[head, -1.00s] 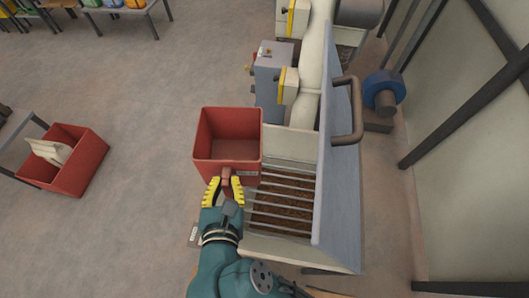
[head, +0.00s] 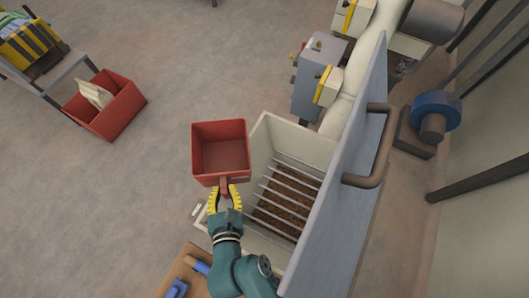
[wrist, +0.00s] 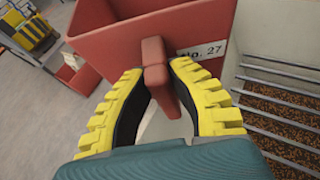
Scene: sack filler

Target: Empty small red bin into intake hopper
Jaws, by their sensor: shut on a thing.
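The small red bin (head: 220,152) is held in front of my gripper, beside the left edge of the hopper in the head view. Its open top faces up and no contents show inside. My gripper (head: 224,193) has its yellow fingers shut on the bin's red handle; the wrist view shows the handle (wrist: 157,75) between the fingers and a label reading "No. 27" on the bin wall (wrist: 110,42). The intake hopper (head: 258,140) is a cream box with a metal grate over brown granular material (head: 285,205). Its grey lid (head: 340,170) stands open on the right.
A larger red bin (head: 118,112) with a pale object in it stands at left, by a rack with yellow and black items (head: 30,45). A grey machine box (head: 318,78) is behind the hopper. A wooden surface with blue items (head: 176,288) is at bottom. Open floor lies left.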

